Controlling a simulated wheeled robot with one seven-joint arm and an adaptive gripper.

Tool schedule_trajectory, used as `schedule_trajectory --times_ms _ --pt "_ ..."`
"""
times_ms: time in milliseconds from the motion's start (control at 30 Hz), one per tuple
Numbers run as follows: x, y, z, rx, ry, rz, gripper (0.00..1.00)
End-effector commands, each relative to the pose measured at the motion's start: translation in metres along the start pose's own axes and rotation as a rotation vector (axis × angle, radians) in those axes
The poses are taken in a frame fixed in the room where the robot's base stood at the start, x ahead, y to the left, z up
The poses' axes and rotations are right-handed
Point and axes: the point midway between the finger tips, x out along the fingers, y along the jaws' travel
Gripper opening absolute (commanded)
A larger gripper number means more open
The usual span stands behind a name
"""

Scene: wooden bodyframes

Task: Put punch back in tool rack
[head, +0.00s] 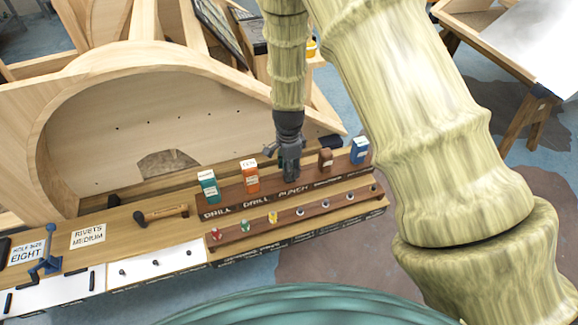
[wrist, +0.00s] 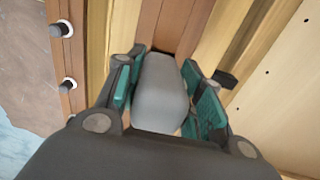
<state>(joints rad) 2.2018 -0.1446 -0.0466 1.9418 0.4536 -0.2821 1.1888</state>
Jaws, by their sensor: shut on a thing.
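My gripper (head: 290,166) hangs over the brown wooden tool rack (head: 231,200), just behind the label "PUNCH". In the wrist view my gripper (wrist: 165,82) has its teal-padded fingers on both sides of a smooth grey block-like body, the punch (wrist: 160,95). It is shut on the punch. In the head view the gripper hides the punch, and I cannot tell whether its lower end is in the rack's slot.
A teal tool (head: 208,187) and an orange tool (head: 250,176) stand left of my gripper. A brown tool (head: 325,160) and a blue tool (head: 359,150) stand right. A hammer (head: 160,213) lies on the bench. A curved wooden frame (head: 100,120) rises behind.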

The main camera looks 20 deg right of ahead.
Motion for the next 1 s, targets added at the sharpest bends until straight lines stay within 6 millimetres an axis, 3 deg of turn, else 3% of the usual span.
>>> schedule_trajectory --times_ms 367,400,500,1000 --pt "0.007 0.0 0.0 0.0 0.0 0.0 0.04" --pt "0.006 0.0 0.0 0.0 0.0 0.0 0.43" --pt "0.006 0.0 0.0 0.0 0.0 0.0 0.59" --pt "-0.004 -0.001 0.0 0.0 0.0 -0.001 0.59"
